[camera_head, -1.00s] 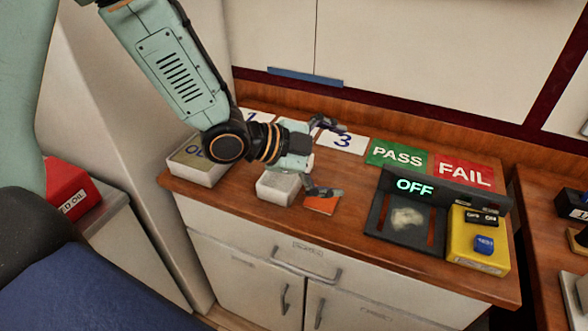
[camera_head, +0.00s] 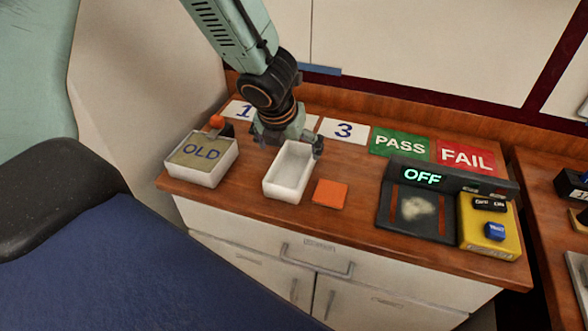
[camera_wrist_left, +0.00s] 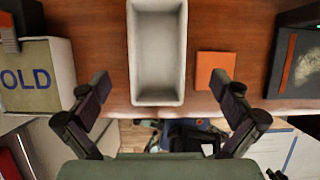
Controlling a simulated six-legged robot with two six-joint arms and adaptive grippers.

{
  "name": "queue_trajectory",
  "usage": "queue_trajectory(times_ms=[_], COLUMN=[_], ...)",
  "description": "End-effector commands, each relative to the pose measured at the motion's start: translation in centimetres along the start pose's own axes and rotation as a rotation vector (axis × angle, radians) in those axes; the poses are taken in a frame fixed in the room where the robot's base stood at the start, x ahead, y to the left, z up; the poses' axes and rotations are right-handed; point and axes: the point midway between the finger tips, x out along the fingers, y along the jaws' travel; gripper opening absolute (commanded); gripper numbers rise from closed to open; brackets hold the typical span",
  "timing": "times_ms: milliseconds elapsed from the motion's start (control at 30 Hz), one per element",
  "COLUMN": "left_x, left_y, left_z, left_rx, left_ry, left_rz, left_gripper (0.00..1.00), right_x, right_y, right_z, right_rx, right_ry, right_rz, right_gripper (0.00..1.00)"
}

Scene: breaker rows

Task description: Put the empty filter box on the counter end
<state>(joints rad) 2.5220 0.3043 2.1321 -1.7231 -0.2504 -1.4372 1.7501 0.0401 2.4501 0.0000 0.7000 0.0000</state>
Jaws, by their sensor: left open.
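The empty filter box, a white open-topped rectangular box (camera_head: 290,172), stands on the wooden counter (camera_head: 260,218) between the OLD box and an orange square. It also shows in the left wrist view (camera_wrist_left: 157,50), where its inside is bare. My left gripper (camera_head: 288,142) is over the box's back end in the head view. My right gripper is not in view.
The white OLD box (camera_head: 201,170) stands on the left, with an orange-topped item (camera_head: 216,121) behind it. The orange square (camera_head: 330,193) lies close to the right. A dark tray (camera_head: 415,228) with an OFF display, yellow switch box (camera_head: 490,235), and PASS and FAIL cards lie further right.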

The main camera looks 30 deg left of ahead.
Motion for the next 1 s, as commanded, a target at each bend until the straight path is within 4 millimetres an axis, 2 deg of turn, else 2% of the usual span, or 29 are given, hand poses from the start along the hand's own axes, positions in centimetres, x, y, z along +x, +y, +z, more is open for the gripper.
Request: queue_trajectory(times_ms=[367,600,700,1000], left_x=[3.4,6.8,7.7,7.9], left_y=[0.1,0.2,0.3,0.3], left_z=[0.1,0.6,0.6,0.8], left_rx=[0.022,0.023,0.023,0.023], left_ry=[0.001,0.002,0.002,0.001], left_rz=[0.003,0.002,0.001,0.0], left_gripper=[1.0,1.0,1.0,0.99], right_x=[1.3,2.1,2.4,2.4], right_y=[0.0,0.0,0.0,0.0], right_z=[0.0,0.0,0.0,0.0], right_rx=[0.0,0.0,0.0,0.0], right_ry=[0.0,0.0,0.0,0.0], right_rz=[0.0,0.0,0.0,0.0], right_gripper=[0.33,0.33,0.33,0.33])
